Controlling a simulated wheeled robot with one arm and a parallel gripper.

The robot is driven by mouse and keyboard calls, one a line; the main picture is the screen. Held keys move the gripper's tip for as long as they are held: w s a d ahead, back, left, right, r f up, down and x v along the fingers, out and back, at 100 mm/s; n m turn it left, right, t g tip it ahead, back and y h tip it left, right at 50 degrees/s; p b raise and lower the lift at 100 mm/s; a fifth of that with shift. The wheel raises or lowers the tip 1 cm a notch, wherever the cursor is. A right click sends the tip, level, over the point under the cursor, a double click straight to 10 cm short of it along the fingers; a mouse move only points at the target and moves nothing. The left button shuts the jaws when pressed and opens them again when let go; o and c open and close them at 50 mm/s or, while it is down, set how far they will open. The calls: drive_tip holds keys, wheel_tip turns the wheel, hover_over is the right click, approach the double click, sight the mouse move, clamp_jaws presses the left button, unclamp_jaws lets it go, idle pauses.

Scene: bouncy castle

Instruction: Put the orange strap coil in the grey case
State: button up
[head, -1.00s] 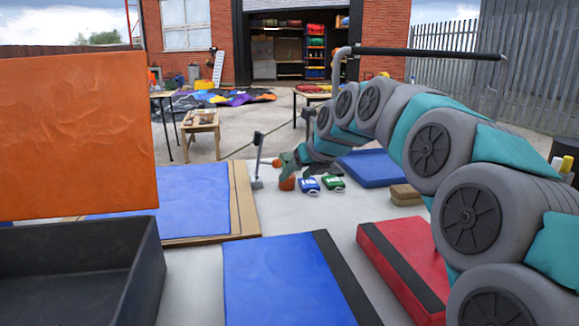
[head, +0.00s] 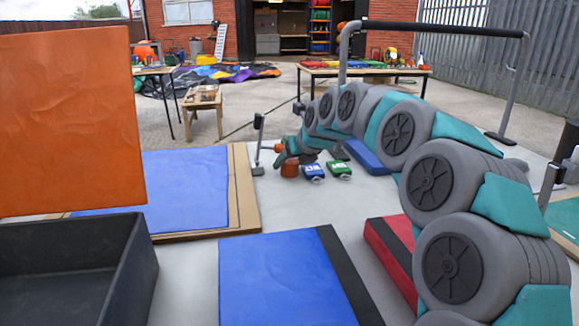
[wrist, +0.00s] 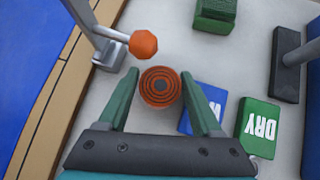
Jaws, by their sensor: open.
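The orange strap coil (wrist: 160,87) lies flat on the pale floor, its dark rings showing in the wrist view. In the head view it is the small orange drum (head: 290,169) just below my gripper (head: 287,152). My gripper (wrist: 159,80) is open, with one green finger on each side of the coil; I cannot tell whether they touch it. The grey case looks to be the dark grey open-topped box (head: 143,262) at the lower left of the head view, far nearer to the camera than the coil. Its bottom is partly hidden.
A grey post (wrist: 105,48) with an orange knob (wrist: 143,44) stands close left of the coil. A blue box (wrist: 203,103) and a green DRY box (wrist: 259,124) lie at its right. An orange panel (head: 70,120) rises above the case. A blue mat (head: 280,270) lies in front.

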sight(290, 167)
drive_tip(key=shift+w+f, duration=0.15)
clamp_jaws()
idle(0.4)
drive_tip(key=shift+r, duration=0.55)
drive_tip(key=shift+s+d+b, duration=0.2)
drive_tip(key=shift+s+d, duration=0.05)
drive_tip(key=shift+s, duration=0.7)
drive_tip(key=shift+s+d+b, duration=0.2)
drive_tip(key=shift+s+d, duration=0.05)
drive_tip(key=shift+s, duration=0.65)
drive_tip(key=shift+s+r, duration=0.15)
drive_tip(key=shift+r, duration=0.05)
wheel_tip(290, 167, up, 14)
drive_tip(key=shift+f, duration=0.2)
